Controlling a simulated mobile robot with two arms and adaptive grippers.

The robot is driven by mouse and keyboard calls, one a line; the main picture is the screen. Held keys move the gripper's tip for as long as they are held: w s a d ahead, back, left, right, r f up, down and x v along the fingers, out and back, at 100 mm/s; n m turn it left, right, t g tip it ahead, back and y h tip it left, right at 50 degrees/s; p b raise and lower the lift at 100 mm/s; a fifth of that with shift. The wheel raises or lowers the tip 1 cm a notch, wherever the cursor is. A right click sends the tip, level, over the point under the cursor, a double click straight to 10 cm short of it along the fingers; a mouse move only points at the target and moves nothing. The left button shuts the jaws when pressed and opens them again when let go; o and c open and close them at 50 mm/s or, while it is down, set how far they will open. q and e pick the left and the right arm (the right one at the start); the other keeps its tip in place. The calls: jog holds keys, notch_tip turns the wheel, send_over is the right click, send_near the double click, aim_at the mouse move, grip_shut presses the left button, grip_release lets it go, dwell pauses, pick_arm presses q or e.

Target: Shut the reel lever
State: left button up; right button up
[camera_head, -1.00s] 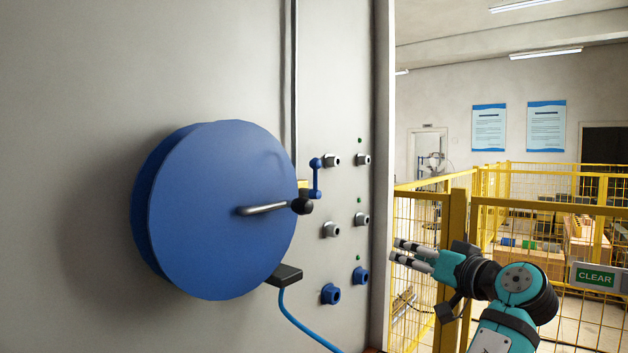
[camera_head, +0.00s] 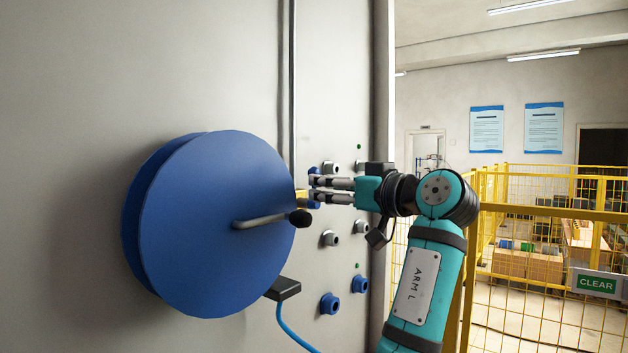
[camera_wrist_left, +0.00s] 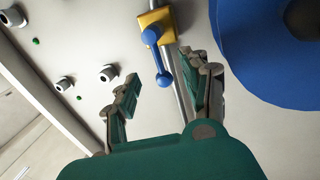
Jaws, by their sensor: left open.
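The small blue lever (camera_wrist_left: 158,58) has a ball at each end and sits on a yellow block (camera_wrist_left: 158,20) beside the reel. In the wrist view it lies between the two fingers of my left gripper (camera_wrist_left: 158,72), with a gap on both sides. In the head view my left gripper (camera_head: 316,188) is level with the lever, and its fingers mostly hide it. The gripper is open and holds nothing. The big blue reel (camera_head: 215,260) is on the cabinet wall, with a grey crank and black knob (camera_head: 300,218). My right gripper is out of view.
Grey connectors (camera_head: 330,238) and blue connectors (camera_head: 329,303) stick out of the wall below and right of the gripper. A black block (camera_head: 283,289) with a blue cable is under the reel. A yellow fence (camera_head: 540,212) stands behind on the right.

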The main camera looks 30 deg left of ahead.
pick_arm(q)
jog(key=x, duration=0.5)
jog(key=shift+p, duration=0.4)
jog(key=shift+a, duration=0.1)
grip_shut()
jog(key=shift+a+f, duration=0.1)
